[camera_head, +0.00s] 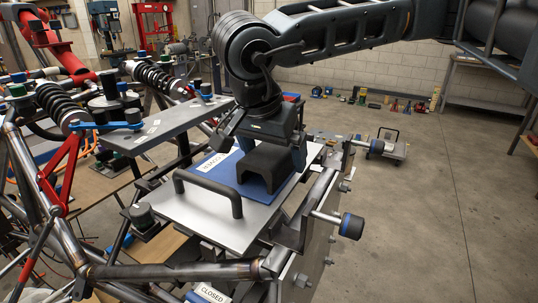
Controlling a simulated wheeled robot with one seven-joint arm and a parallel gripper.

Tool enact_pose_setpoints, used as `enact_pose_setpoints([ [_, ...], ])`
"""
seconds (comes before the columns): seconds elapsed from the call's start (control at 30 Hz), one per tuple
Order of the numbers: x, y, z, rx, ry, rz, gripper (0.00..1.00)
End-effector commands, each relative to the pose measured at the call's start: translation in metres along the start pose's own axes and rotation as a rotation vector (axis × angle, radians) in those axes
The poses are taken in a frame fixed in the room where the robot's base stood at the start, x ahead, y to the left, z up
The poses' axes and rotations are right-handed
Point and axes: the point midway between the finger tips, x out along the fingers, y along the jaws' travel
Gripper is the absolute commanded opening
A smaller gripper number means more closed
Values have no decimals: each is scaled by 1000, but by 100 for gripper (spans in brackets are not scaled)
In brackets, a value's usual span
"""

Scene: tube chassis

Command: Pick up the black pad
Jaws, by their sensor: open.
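The black pad (266,168) is a dark block with a raised middle. It sits on a blue mat (222,174) on the silver plate (200,212). My gripper (259,150) is right above the pad and open. One finger is to the left of the pad and the other, with a blue tip, is at its right. I cannot tell whether either finger touches it. The gripper body hides the pad's far upper part.
A black handle (207,190) arches up from the plate in front of the pad. A rod with a black and blue knob (351,226) sticks out to the right. Chassis tubes and a coil spring (62,105) crowd the left.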

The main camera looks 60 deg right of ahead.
Motion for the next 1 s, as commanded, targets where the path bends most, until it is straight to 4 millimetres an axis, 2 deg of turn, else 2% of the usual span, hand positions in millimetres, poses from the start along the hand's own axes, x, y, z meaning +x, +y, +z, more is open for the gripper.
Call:
enact_pose_setpoints([
  [0.2, 1, 0, 0, 0, 0, -1, 100],
  [0.73, 1, 0, 0, 1, 0, -1, 50],
  [1.0, -1, 0, -1, 1, 1, -1, 49],
])
